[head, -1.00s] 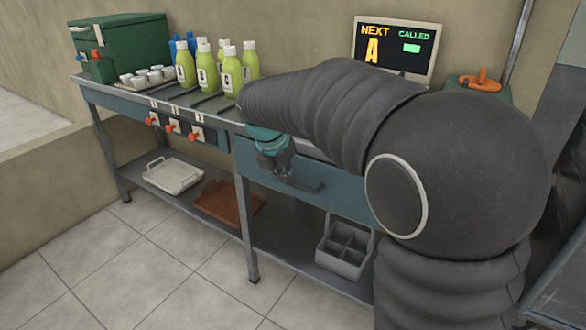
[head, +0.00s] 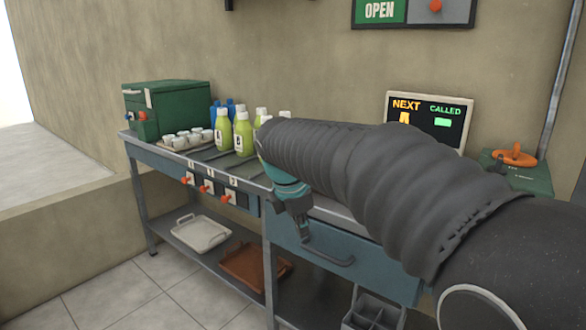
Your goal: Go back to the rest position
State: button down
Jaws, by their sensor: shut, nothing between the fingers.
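My gripper (head: 301,232) shows in the head view at the end of my arm, below its teal wrist band. It points down in front of the blue drawer (head: 375,262) of the metal counter, near the left end of the drawer's handle (head: 335,258). Its fingers look shut and hold nothing. Whether it touches the drawer front cannot be told. My sleeved arm crosses the right half of the view and hides part of the counter top and some bottles.
Green-yellow bottles (head: 223,134), small cups on a tray (head: 172,147) and a green box (head: 165,108) stand on the counter. A white tray (head: 201,236), a brown tray (head: 252,268) and a grey divided bin (head: 372,310) are below. A screen (head: 428,118) stands behind my arm.

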jog(key=s+d+f+m, duration=0.2)
jog(key=s+d+m, duration=0.2)
jog(key=s+m, duration=0.3)
jog(key=s+d+f+m+t+y, duration=0.1)
jog(key=s+d+f+m, duration=0.2)
jog(key=s+d+m, duration=0.2)
jog(key=s+d+f+m+t+y, duration=0.1)
jog(key=s+d+m, duration=0.3)
jog(key=s+m, duration=0.6)
jog(key=s+f, duration=0.1)
jog(key=s, duration=0.2)
jog(key=shift+s+d+f, duration=0.15)
jog(key=shift+s, duration=0.2)
